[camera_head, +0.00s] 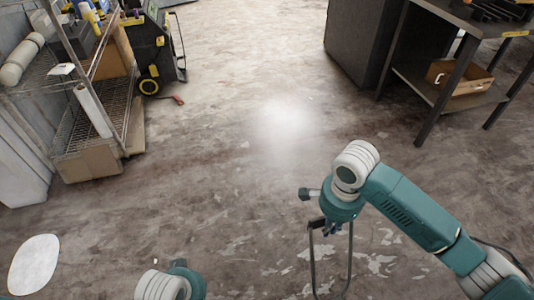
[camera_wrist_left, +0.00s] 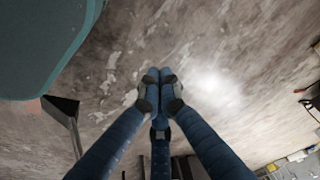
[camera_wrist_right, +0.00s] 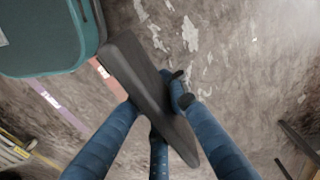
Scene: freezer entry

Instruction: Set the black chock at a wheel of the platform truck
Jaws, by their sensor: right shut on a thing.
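My right gripper (camera_wrist_right: 170,95) is shut on a dark slab-like piece, which I take to be the black chock (camera_wrist_right: 140,78). The piece sits slanted between the fingers in the right wrist view. In the head view my right gripper (camera_head: 330,229) is low at the right of centre, above the floor; the chock is hard to make out there. My left gripper (camera_wrist_left: 158,90) is shut and empty, its fingertips together. A black cart (camera_head: 152,50) with yellow wheels stands at the upper left, away from both grippers; I cannot tell if it is the platform truck.
A wire shelf rack (camera_head: 95,105) stands at the left. A dark table (camera_head: 440,82) with a wooden box (camera_head: 460,77) on its lower shelf stands at the upper right. A small red item (camera_head: 178,100) lies near the cart. The middle floor is clear. A pale round patch (camera_head: 33,265) lies lower left.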

